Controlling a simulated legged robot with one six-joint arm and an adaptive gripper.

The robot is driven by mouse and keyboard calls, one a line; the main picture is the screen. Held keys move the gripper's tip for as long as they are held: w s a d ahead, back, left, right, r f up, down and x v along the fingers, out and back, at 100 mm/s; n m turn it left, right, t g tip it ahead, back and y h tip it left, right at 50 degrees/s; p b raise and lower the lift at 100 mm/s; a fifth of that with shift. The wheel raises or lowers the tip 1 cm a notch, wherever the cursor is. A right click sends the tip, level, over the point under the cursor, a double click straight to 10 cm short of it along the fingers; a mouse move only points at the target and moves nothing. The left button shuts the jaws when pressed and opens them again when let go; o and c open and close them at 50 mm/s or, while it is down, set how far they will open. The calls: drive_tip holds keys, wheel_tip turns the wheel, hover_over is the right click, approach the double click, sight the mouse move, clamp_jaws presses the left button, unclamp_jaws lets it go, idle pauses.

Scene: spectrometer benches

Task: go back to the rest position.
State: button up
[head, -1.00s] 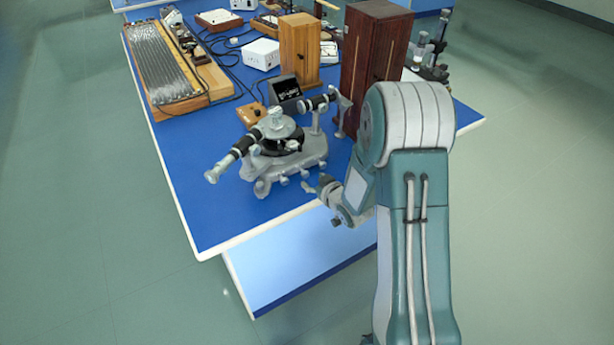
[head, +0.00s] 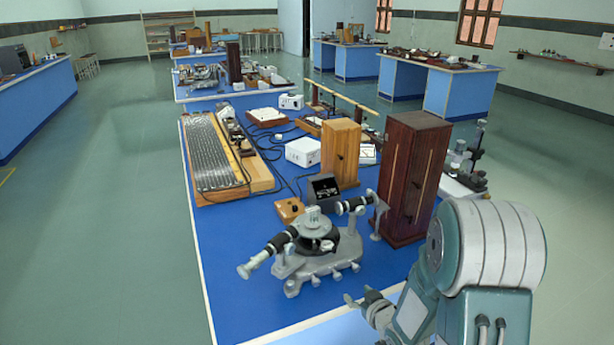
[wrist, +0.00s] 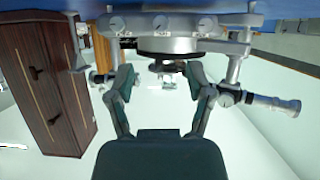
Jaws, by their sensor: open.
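My gripper (head: 368,303) is at the near edge of the blue bench, just in front and to the right of the grey spectrometer (head: 316,245). In the wrist view my gripper (wrist: 160,78) has its two fingers spread apart with nothing held between them. That view is upside down, and the spectrometer (wrist: 165,27) shows beyond the fingers at the top. Whether the fingers touch it cannot be told. In the head view part of my arm covers the bench's right front corner.
A tall dark wooden cabinet (head: 408,180) stands right of the spectrometer, close to my arm. A lighter wooden box (head: 341,150), a small black display (head: 324,189) and a long ribbed board (head: 213,150) are behind. The floor (head: 110,230) on the left is open.

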drive_tip(key=s+d+r+m+g+h, duration=0.15)
drive_tip(key=s+r, duration=0.25)
drive_tip(key=r, duration=0.4)
drive_tip(key=s+r+m+g+h, duration=0.1)
drive_tip(key=s+r+g+h, duration=0.2)
drive_tip(key=r, duration=0.4)
drive_tip(key=s+a+r+g, duration=0.1)
drive_tip(key=s+a+r, duration=0.1)
drive_tip(key=s, duration=0.8)
drive_tip(key=s+a+r+m+g, duration=0.1)
drive_tip(key=s+a+r, duration=0.1)
drive_tip(key=s+r, duration=0.3)
drive_tip(key=s+y, duration=0.1)
drive_tip(key=s, duration=0.3)
drive_tip(key=shift+s+a+r+g, duration=0.15)
drive_tip(key=shift+s+a+g, duration=0.15)
drive_tip(key=shift+s+g, duration=0.05)
